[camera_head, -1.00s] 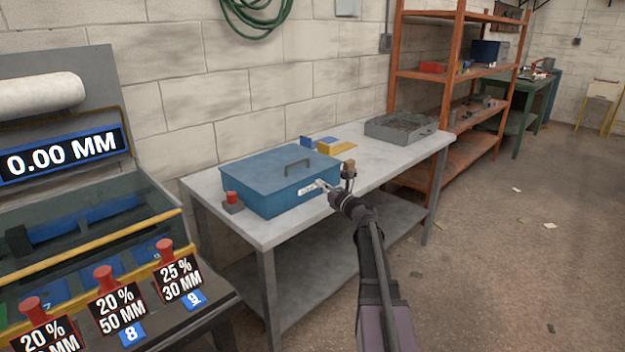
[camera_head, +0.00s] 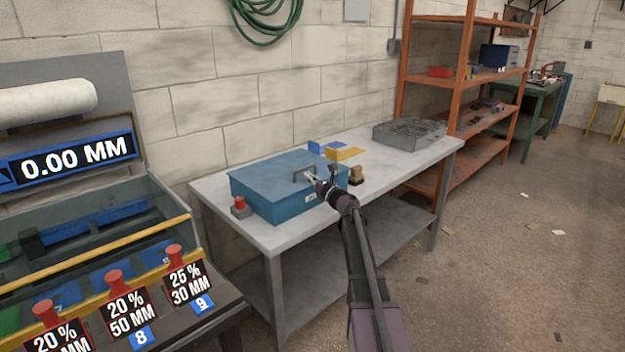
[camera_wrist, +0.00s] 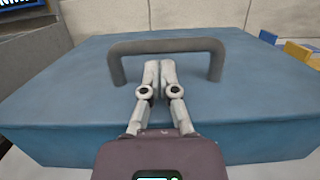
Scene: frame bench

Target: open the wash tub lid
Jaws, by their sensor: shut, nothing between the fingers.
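The wash tub (camera_head: 275,199) is a blue box on the grey bench, with its flat blue lid (camera_head: 262,172) down. A dark bar handle (camera_head: 300,172) stands on top of the lid. In the wrist view the lid (camera_wrist: 80,82) fills most of the picture and the handle (camera_wrist: 165,46) arches across it. My gripper (camera_head: 312,177) is at the handle, over the lid's front right part. In the wrist view my gripper (camera_wrist: 159,66) has its fingers together, pointing under the handle bar between its two posts. Whether they touch the bar or lid I cannot tell.
A red button on a small block (camera_head: 240,207) sits left of the tub. Blue and yellow blocks (camera_head: 343,153) and a grey tray (camera_head: 408,134) lie on the bench (camera_head: 375,205) to the right. A wooden-topped item (camera_head: 356,176) stands beside my gripper. A control console (camera_head: 100,230) is at left.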

